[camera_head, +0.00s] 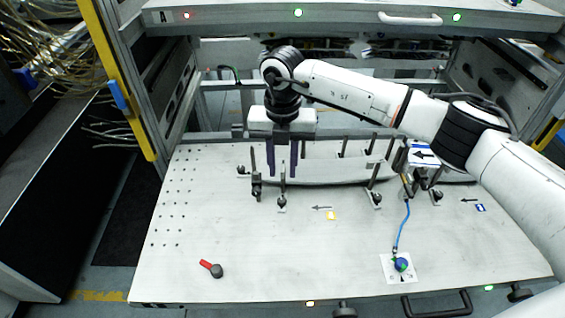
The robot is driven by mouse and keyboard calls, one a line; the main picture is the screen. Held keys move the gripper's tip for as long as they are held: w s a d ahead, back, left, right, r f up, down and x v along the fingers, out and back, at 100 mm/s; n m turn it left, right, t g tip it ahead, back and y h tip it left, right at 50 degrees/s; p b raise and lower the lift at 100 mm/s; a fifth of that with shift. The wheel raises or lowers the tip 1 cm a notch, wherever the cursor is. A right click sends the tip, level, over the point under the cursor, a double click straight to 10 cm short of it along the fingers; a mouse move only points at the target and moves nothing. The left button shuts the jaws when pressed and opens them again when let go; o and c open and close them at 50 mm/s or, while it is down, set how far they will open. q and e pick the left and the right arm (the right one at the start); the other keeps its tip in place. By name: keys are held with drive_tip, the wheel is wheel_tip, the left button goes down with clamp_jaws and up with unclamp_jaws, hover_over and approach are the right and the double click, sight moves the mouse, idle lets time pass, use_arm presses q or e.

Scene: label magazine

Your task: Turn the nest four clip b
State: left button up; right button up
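My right gripper (282,172) hangs down from the arm that comes in from the right. Its two dark purple fingers stand apart, with a visible gap between them. It is over the left end of the row of fixtures on the white board (200,225). A dark clip (257,189) with an upright post stands just left of the fingers. Another clip (282,201) stands just below them; I cannot tell whether they touch its post. More clips stand to the right, one (375,198) at the middle and one (437,196) further right. I cannot tell which is nest four clip b. My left gripper is not in view.
A long pale curved part (335,172) lies behind the clips. A red-handled knob (212,268) lies at the front left. A blue cord (403,228) runs to a white plate (390,277) at the front right. A shelf (345,20) crosses above. The board's front middle is clear.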

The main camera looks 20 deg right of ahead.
clamp_jaws()
drive_tip(key=shift+d+n, duration=0.1)
drive_tip(key=shift+n, duration=0.3)
drive_tip(key=d+n+b, duration=0.1)
drive_tip(key=n+b, duration=0.1)
drive_tip(key=n, duration=0.3)
drive_tip(key=n+b, duration=0.2)
drive_tip(key=n, duration=0.4)
drive_tip(key=w+d+n+b, duration=0.1)
drive_tip(key=n+b, duration=0.2)
drive_tip(key=n, duration=0.3)
drive_tip(key=shift+w+d+r, duration=0.1)
drive_tip(key=shift+d, duration=0.2)
idle(0.4)
